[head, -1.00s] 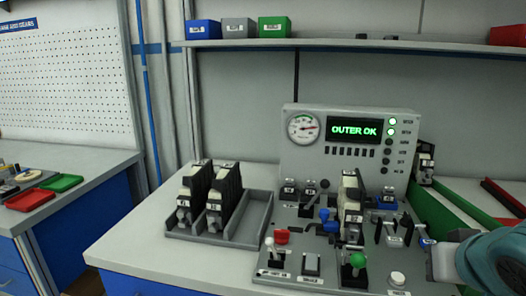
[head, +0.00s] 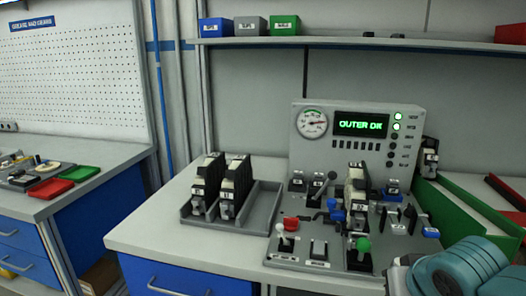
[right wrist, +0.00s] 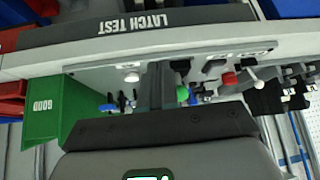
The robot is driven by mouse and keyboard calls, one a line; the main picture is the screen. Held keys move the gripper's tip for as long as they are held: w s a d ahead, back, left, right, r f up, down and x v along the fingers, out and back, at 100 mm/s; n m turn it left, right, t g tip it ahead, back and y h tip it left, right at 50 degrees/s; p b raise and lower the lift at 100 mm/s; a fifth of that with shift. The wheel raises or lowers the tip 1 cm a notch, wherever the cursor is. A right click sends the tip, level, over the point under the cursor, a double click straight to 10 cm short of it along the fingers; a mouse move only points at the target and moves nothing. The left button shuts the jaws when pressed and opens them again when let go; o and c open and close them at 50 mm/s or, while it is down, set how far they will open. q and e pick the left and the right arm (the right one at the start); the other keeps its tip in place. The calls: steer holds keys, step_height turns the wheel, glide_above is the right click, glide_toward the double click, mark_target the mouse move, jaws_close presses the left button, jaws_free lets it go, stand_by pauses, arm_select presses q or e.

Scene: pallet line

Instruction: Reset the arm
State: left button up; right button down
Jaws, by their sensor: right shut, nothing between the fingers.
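My right arm comes in at the lower right of the head view, with its right gripper (head: 398,277) low at the front right corner of the control panel (head: 340,262). In the right wrist view, the right gripper (right wrist: 161,78) shows dark fingers shut together with nothing between them. The panel's levers and knobs lie beyond the fingers there. My left gripper is in neither view.
A console with a gauge and a lit green display (head: 361,124) stands behind the panel. A grey tray (head: 262,212) holding dark units is left of it. A green bin (head: 455,215) is on the right; its GOOD label shows in the wrist view (right wrist: 45,108).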

steer(key=s+a+f+g+y, duration=0.1)
steer(key=a+f, duration=0.2)
steer(key=f, duration=0.5)
steer(key=s+a+f+n+g+y, duration=0.1)
steer(key=a+f, duration=0.2)
steer(key=f, duration=0.5)
steer(key=a+f+g+y, duration=0.1)
steer(key=a+f+g, duration=0.15)
steer(key=f, duration=0.45)
steer(key=s+a+f+m+g+y+p, duration=0.1)
steer(key=s+a+f, duration=0.1)
steer(key=s+f, duration=0.7)
steer(key=s+a+f+m+g, duration=0.1)
steer(key=s+a+f, duration=0.2)
steer(key=s+f, duration=0.6)
step_height(320, 180, up, 12)
steer(key=p, duration=1.2)
steer(key=shift+w+d+r, duration=0.15)
steer(key=shift+w+d, duration=0.15)
steer(key=shift+w, duration=0.05)
steer(key=shift+w, duration=0.15)
